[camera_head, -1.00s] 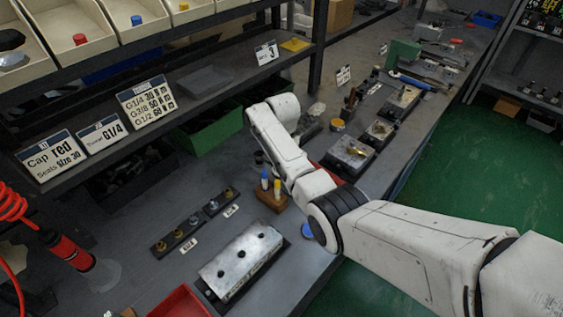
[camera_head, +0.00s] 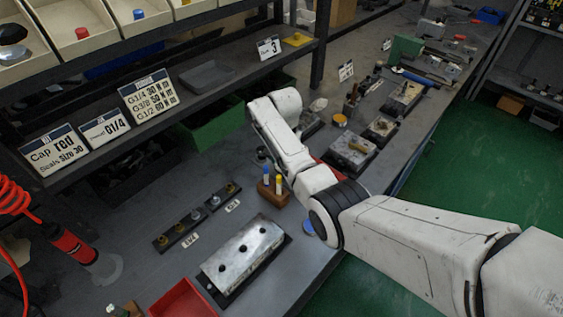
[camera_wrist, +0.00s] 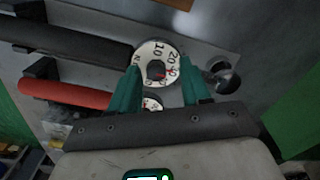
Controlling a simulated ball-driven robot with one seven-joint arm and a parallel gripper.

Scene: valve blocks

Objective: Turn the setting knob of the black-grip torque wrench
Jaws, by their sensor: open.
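In the wrist view, a black grip (camera_wrist: 62,43) runs in from the left. A white setting knob (camera_wrist: 146,50) with black numbers and a dark centre sits at its right end. Below it lies a red grip (camera_wrist: 65,92), with a second white dial (camera_wrist: 152,104) partly hidden by my gripper. My gripper (camera_wrist: 160,72) is open, its two green fingers at the left and right sides of the upper knob. I cannot tell whether they touch it. In the head view my arm hides the gripper and the wrenches.
Dark brackets hold the grips against a grey panel. A round metal part (camera_wrist: 224,76) lies right of the fingers. In the head view, a metal block (camera_head: 243,252), a red tray (camera_head: 182,300) and a wooden block with small bottles (camera_head: 270,194) stand on the bench, below a shelf with sign cards (camera_head: 148,95).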

